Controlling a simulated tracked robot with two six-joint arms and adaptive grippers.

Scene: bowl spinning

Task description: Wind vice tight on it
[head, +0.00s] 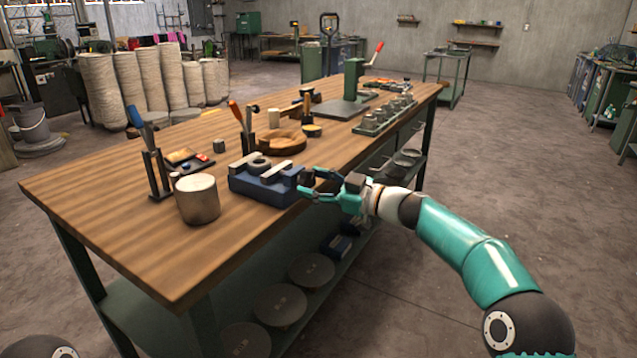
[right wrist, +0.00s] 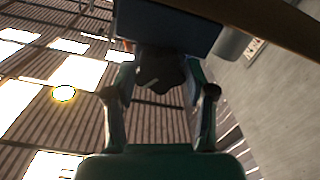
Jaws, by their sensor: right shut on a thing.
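The blue vice (head: 264,186) sits at the near right edge of the wooden bench, with pale jaw bars on top. A dark ring-shaped piece (head: 258,163) shows between the bars; whether the jaws touch it I cannot tell. My right gripper (head: 310,184) comes in from the right and is shut on the vice's dark knob (head: 307,177) at the vice's right end. In the right wrist view the knob (right wrist: 160,72) lies between the two fingers, below the blue vice body (right wrist: 165,25). My left gripper is not in view.
A metal cylinder (head: 197,199) stands left of the vice on the bench (head: 110,212). The bench's near left top is clear.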

